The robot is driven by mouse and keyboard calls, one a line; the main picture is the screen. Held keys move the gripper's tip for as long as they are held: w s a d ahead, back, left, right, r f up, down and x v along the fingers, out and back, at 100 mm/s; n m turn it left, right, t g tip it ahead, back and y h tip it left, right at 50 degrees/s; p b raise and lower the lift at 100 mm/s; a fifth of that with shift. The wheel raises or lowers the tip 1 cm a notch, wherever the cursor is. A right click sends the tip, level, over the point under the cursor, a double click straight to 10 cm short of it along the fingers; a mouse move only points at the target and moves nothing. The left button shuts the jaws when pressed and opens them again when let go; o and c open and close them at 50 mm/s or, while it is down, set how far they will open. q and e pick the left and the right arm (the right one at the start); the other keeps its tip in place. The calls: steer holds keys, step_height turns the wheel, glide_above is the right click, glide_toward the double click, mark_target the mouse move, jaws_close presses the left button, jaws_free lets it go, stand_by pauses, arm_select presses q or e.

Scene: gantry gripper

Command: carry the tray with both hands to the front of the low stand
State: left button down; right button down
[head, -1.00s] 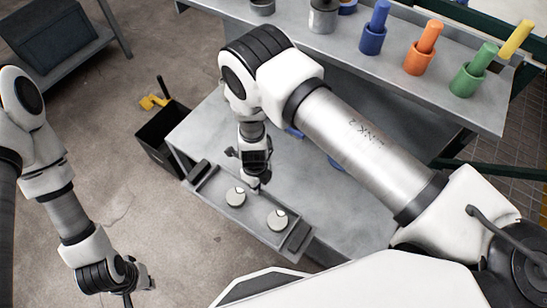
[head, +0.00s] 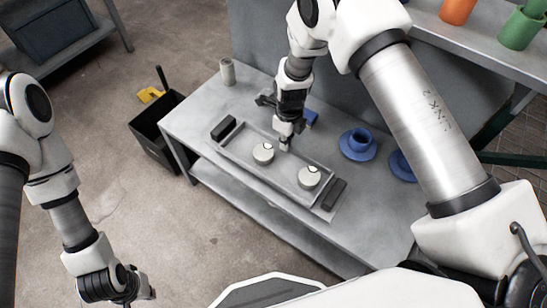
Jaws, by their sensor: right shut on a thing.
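The grey tray (head: 213,147) is at the low grey stand (head: 190,112), slanting from upper left to lower right, with dark handles at its ends. I cannot tell whether it rests on the top or hangs just above it. Two pale round pieces, one at left (head: 263,153) and one at right (head: 309,177), stand in it. My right gripper (head: 285,145) comes down at the middle of the tray's far rim and is shut on it; its fingertips are small in view. My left gripper (head: 128,300) hangs at the bottom left, well away from the tray, its fingers partly cut off.
A higher bench with an orange cup (head: 458,10) and a green cup (head: 520,28) is behind. A black bin (head: 160,135) stands left of the stand.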

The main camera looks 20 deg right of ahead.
steer(key=shift+w+d+f, duration=0.2)
steer(key=shift+w+d, duration=0.5)
steer(key=shift+d, duration=0.1)
steer(key=shift+f+b, duration=0.45)
steer(key=shift+f, duration=1.3)
steer(key=c, duration=1.3)
jaws_free()
step_height(320, 180, up, 12)
steer(key=shift+w+d+r+p, duration=0.1)
steer(key=shift+d+p, duration=0.05)
steer(key=shift+p, duration=1.05)
